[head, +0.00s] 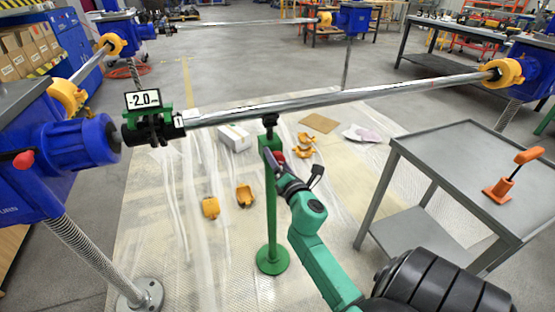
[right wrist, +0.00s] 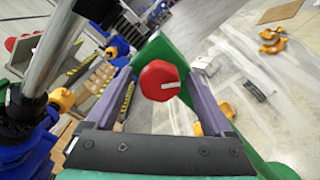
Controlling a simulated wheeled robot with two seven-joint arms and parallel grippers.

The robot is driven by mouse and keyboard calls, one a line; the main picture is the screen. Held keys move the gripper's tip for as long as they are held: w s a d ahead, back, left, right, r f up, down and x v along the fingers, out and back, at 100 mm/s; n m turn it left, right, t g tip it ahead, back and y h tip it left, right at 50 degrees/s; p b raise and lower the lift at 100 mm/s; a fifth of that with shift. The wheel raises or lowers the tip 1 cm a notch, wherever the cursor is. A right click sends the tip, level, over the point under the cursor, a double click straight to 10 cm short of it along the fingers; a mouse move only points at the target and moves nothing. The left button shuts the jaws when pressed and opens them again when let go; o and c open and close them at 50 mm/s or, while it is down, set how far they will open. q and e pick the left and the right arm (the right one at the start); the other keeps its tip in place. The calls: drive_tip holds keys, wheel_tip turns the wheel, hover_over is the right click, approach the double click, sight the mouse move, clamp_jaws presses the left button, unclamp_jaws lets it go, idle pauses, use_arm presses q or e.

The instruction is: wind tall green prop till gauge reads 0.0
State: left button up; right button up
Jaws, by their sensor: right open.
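The tall green prop (head: 270,215) stands upright on a round base, its black head (head: 270,121) just under the long metal tube (head: 340,97); contact is unclear. The gauge (head: 142,99), a display in a green holder at the tube's left end, reads -2.0. My right gripper (head: 275,163) is at the prop's upper part. In the right wrist view, the prop's red knob (right wrist: 160,80) with a white mark lies between the open fingers of this gripper (right wrist: 158,62), apart from both. In the head view, my gripper mostly hides the knob. My left gripper is not in view.
Blue screw jacks (head: 85,143) stand at the tube's ends. A grey table (head: 455,160) with an orange clamp-like tool (head: 510,178) is at the right. Yellow clamp pieces (head: 210,207) and a white box (head: 234,137) lie on the floor sheet.

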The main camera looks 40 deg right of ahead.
drive_tip(key=shift+c, duration=0.4)
drive_tip(key=c, duration=1.3)
drive_tip(key=shift+m, duration=0.4)
